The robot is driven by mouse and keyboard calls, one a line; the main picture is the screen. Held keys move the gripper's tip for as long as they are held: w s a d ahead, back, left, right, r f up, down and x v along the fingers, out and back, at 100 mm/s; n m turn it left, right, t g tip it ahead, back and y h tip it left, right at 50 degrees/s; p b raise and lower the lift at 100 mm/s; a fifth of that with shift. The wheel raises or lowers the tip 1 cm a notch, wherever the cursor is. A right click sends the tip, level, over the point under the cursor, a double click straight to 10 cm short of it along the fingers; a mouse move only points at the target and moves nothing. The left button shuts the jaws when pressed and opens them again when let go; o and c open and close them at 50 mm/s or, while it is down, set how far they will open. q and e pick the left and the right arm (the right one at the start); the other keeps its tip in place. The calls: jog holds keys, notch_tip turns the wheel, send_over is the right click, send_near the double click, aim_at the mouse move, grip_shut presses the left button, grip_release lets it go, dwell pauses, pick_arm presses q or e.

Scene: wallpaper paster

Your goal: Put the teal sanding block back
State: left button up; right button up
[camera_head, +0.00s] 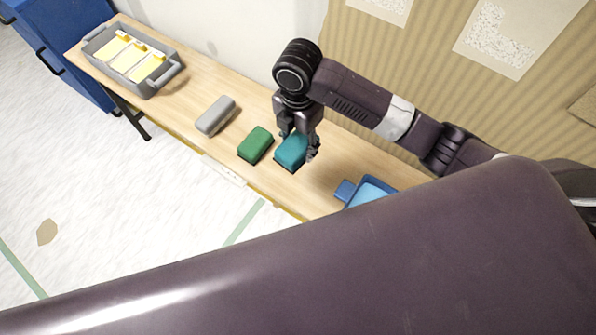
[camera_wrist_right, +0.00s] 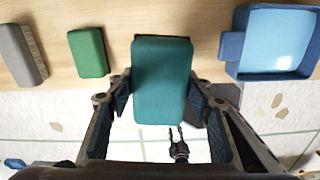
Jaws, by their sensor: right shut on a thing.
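The teal sanding block (camera_head: 291,151) is between the fingers of my right gripper (camera_head: 299,146), which is shut on it. In the right wrist view the block (camera_wrist_right: 162,80) fills the middle, with a finger on each side of the right gripper (camera_wrist_right: 165,100). The block is over the wooden bench, right of the green block; whether it touches the bench top is hard to tell. A small two-pronged gripper, apparently my left one (camera_wrist_right: 177,140), shows far below in the wrist view; its prongs look apart.
On the bench (camera_head: 190,85), a green block (camera_head: 256,145) and a grey block (camera_head: 215,115) lie to the left. A blue tray (camera_head: 370,190) is to the right. A grey bin (camera_head: 130,60) with yellow pieces stands at the far left. A patterned wall is behind.

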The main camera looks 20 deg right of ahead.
send_over(298, 177)
notch_tip(298, 177, down, 12)
jog(key=shift+r+b, duration=0.2)
jog(key=shift+b, duration=0.1)
notch_tip(298, 177, down, 3)
jog(key=shift+f+p, duration=0.15)
jog(key=shift+p, duration=0.2)
jog(key=shift+f, duration=0.2)
jog(key=o, duration=1.2)
